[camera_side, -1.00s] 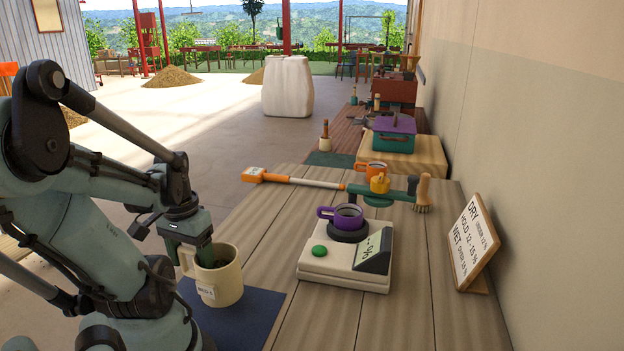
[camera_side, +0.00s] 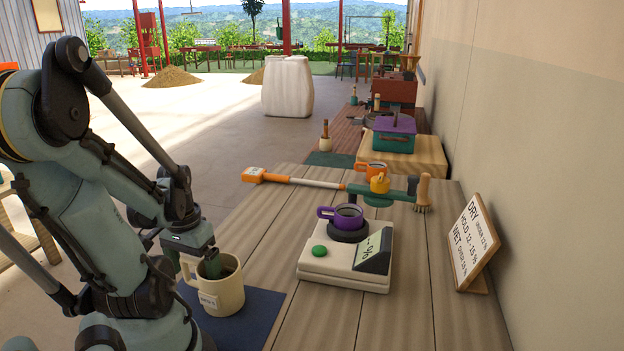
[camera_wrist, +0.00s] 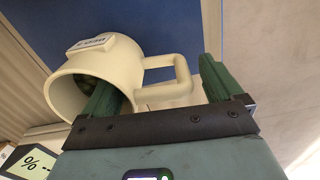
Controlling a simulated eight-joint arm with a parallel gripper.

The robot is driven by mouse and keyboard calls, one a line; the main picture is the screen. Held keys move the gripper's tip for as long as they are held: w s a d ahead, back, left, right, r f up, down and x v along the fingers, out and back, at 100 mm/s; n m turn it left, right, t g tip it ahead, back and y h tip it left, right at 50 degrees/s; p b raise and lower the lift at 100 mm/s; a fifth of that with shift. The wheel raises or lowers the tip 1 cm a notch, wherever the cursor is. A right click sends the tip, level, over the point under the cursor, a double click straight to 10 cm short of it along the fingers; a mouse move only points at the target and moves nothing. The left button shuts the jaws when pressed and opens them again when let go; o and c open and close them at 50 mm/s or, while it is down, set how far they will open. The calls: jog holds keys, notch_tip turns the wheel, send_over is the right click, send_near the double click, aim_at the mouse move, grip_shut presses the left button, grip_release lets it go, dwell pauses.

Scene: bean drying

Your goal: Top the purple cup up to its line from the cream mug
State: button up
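The cream mug (camera_side: 229,294) stands on the blue mat at the table's left front, with a label on its side. In the wrist view the cream mug (camera_wrist: 130,55) shows its mouth and handle. My gripper (camera_side: 201,262) is low over its handle side. In the wrist view my gripper (camera_wrist: 163,88) is open: one green finger reaches inside the mouth, the other is beyond the handle, with a gap to it. The purple cup (camera_side: 348,216) sits on the scale's dark round pan, upright. Its fill line and the level inside cannot be made out.
The white scale (camera_side: 343,277) has a green button and a display. The blue mat (camera_side: 263,312) lies under the mug. Behind the scale are an orange-handled tool (camera_side: 300,181), an orange cup (camera_side: 374,167) and a brush (camera_side: 423,193). A sign (camera_side: 472,242) stands at right.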

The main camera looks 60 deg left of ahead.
jog(key=shift+r, duration=0.15)
jog(key=shift+r, duration=5.8)
jog(key=w+d+f+m+t, duration=0.2)
jog(key=w+d+m+t, duration=0.5)
jog(key=w+d, duration=1)
jog(key=w+m, duration=0.1)
jog(key=w, duration=0.2)
jog(key=shift+w+d, duration=0.15)
jog(key=shift+d, duration=0.2)
jog(key=shift+o, duration=0.3)
